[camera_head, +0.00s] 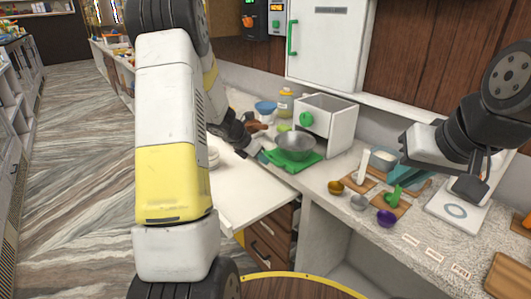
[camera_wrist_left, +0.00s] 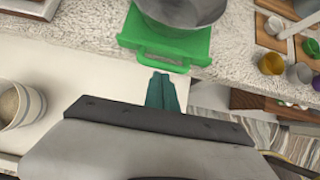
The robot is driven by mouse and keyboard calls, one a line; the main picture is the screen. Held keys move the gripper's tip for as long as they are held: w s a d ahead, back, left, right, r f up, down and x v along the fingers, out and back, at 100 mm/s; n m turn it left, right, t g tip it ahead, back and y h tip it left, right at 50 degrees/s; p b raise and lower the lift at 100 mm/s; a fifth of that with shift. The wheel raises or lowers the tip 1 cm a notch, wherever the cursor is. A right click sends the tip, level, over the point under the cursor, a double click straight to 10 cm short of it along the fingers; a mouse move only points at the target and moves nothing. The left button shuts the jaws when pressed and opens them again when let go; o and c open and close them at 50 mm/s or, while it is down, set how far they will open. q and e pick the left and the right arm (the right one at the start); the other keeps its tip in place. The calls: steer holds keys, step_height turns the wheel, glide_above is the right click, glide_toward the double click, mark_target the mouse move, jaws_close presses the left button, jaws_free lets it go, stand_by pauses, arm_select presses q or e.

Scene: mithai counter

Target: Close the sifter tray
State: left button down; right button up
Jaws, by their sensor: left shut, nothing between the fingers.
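The green sifter tray (camera_head: 287,163) lies pulled out on the counter in front of the white sifter box (camera_head: 334,128) with a green knob. A metal bowl (camera_head: 296,146) stands on the tray. In the left wrist view the tray (camera_wrist_left: 190,43) shows its handle loop (camera_wrist_left: 160,61) facing my left gripper (camera_wrist_left: 162,84). That gripper is shut and empty, its teal fingertips just in front of the handle; I cannot tell whether they touch. It also shows in the head view (camera_head: 254,150). My right gripper (camera_head: 404,149) is at the right above the counter; its fingers are unclear.
A white worktop (camera_head: 248,196) adjoins the counter, with a round container (camera_wrist_left: 20,104) on it. Small cups, including a purple one (camera_head: 386,217), and wooden boards stand right of the tray. A blue bowl (camera_head: 265,108) and a yellow jar (camera_head: 286,102) stand behind it.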

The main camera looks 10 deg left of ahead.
arm_select(q)
steer(key=shift+w+d, duration=0.2)
steer(key=shift+w, duration=0.1)
steer(key=w+d, duration=0.3)
steer(key=w, duration=0.1)
steer(key=w+d, duration=0.3)
steer(key=w, duration=0.1)
steer(key=w+d, duration=0.3)
steer(key=w, duration=0.1)
steer(key=shift+d+f, duration=0.1)
steer(key=shift+d, duration=0.15)
steer(key=shift+w+d, duration=0.45)
steer(key=shift+w, duration=0.1)
